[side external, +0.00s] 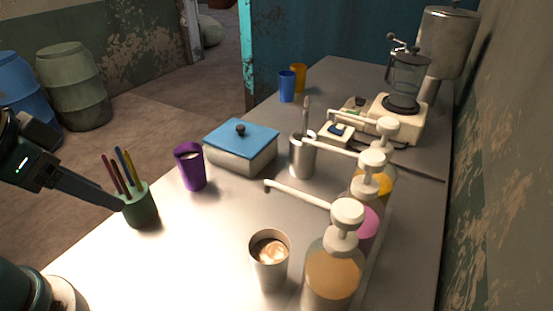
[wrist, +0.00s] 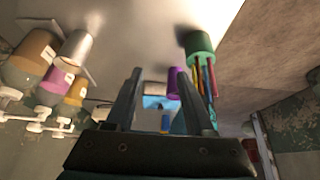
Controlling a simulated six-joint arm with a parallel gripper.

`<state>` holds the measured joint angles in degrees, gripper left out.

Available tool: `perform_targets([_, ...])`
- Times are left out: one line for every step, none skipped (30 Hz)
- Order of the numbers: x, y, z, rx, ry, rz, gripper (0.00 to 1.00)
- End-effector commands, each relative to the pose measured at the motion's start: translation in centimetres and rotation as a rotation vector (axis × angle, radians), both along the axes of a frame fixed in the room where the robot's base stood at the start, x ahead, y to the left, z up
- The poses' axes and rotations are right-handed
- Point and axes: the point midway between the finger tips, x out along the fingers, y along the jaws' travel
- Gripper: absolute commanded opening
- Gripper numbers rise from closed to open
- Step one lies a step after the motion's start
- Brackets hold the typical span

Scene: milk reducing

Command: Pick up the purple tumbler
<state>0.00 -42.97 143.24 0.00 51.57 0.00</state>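The purple tumbler (side external: 191,168) stands upright on the metal counter, between the green pen cup and the blue-lidded box, with something pale inside it. In the wrist view the tumbler (wrist: 173,84) shows beyond my right-hand finger, which partly covers it. My gripper (wrist: 158,72) is open and empty, its two fingers apart. In the side view my gripper (side external: 118,204) comes in from the left, its tip overlapping the green pen cup in the picture. It is apart from the tumbler; whether it touches the pen cup I cannot tell.
The green cup (side external: 141,209) of pens stands left of the tumbler. The blue-lidded box (side external: 240,150) is right of it. A metal cup (side external: 270,262) with a foamy drink and several pump bottles (side external: 334,275) stand at front right. Blue (side external: 286,86) and orange (side external: 298,73) cups stand farther back.

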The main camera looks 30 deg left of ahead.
Motion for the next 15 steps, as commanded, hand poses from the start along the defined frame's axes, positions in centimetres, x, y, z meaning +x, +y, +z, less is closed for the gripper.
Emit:
perform_targets([0.0, 0.0, 0.0, 0.0, 0.0, 0.0, 0.77])
perform_targets([0.0, 0.0, 0.0, 0.0, 0.0, 0.0, 0.88])
perform_targets([0.0, 0.0, 0.0, 0.0, 0.0, 0.0, 1.0])
perform_targets([0.0, 0.0, 0.0, 0.0, 0.0, 0.0, 1.0])
perform_targets([0.0, 0.0, 0.0, 0.0, 0.0, 0.0, 1.0])
perform_targets([0.0, 0.0, 0.0, 0.0, 0.0, 0.0, 1.0])
perform_targets([0.0, 0.0, 0.0, 0.0, 0.0, 0.0, 1.0])
perform_targets([0.0, 0.0, 0.0, 0.0, 0.0, 0.0, 1.0])
perform_targets([0.0, 0.0, 0.0, 0.0, 0.0, 0.001, 1.0])
perform_targets([0.0, 0.0, 0.0, -0.002, 0.0, 0.004, 1.0])
perform_targets([0.0, 0.0, 0.0, -0.006, -0.001, 0.011, 1.0])
perform_targets([0.1, 0.0, 0.1, -0.012, -0.006, 0.025, 1.0])
perform_targets([0.3, 0.1, 0.3, -0.019, -0.017, 0.041, 1.0])
perform_targets([0.8, 0.2, 0.8, -0.025, -0.041, 0.061, 1.0])
perform_targets([1.6, 0.4, 1.6, -0.035, -0.071, 0.093, 1.0])
